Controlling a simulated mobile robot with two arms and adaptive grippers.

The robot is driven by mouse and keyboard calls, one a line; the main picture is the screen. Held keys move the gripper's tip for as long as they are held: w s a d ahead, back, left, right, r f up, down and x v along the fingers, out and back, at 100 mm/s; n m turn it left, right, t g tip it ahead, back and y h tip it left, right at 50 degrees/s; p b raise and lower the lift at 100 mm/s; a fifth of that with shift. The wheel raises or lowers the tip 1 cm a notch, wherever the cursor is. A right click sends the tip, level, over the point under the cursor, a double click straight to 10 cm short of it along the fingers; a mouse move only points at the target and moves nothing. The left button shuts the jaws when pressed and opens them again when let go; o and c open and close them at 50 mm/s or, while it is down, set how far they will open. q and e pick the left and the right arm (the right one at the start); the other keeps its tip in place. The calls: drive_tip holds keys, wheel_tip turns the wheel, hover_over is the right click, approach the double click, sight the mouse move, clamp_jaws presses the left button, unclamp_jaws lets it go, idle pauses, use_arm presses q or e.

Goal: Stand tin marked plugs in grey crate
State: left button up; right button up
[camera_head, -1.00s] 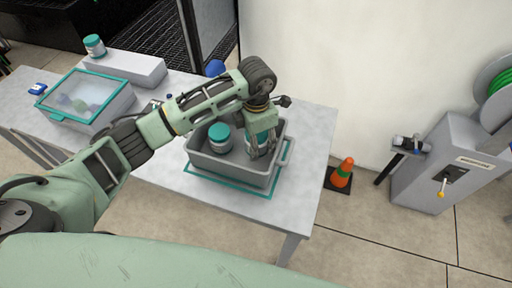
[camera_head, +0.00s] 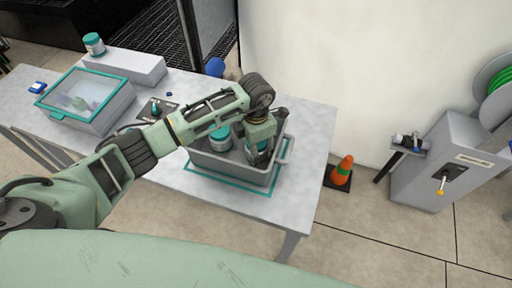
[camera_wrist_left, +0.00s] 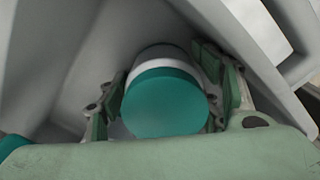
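The grey crate (camera_head: 231,171) stands on a teal-edged mat on the table. One white tin with a teal lid (camera_head: 220,138) stands upright inside it, on the left. My left gripper (camera_head: 260,157) reaches down into the right part of the crate. Its fingers sit on both sides of a second teal-lidded tin (camera_wrist_left: 165,103) and look shut on it. The fingers partly hide this tin in the head view. Whether it touches the crate floor is not clear. I cannot read the tins' markings. My right gripper is not in view.
A third teal-lidded tin (camera_head: 94,44) stands on a grey block (camera_head: 130,66) at the back left. A teal-framed clear-lidded box (camera_head: 103,116) and a dark plate with a teal knob (camera_head: 156,109) are on the table. An orange cone (camera_head: 342,171) stands on the floor to the right.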

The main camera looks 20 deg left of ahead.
use_arm(q)
drive_tip(key=shift+r, duration=0.25)
wheel_tip(320, 180, up, 12)
drive_tip(key=p, duration=0.8)
drive_tip(key=shift+f, duration=0.1)
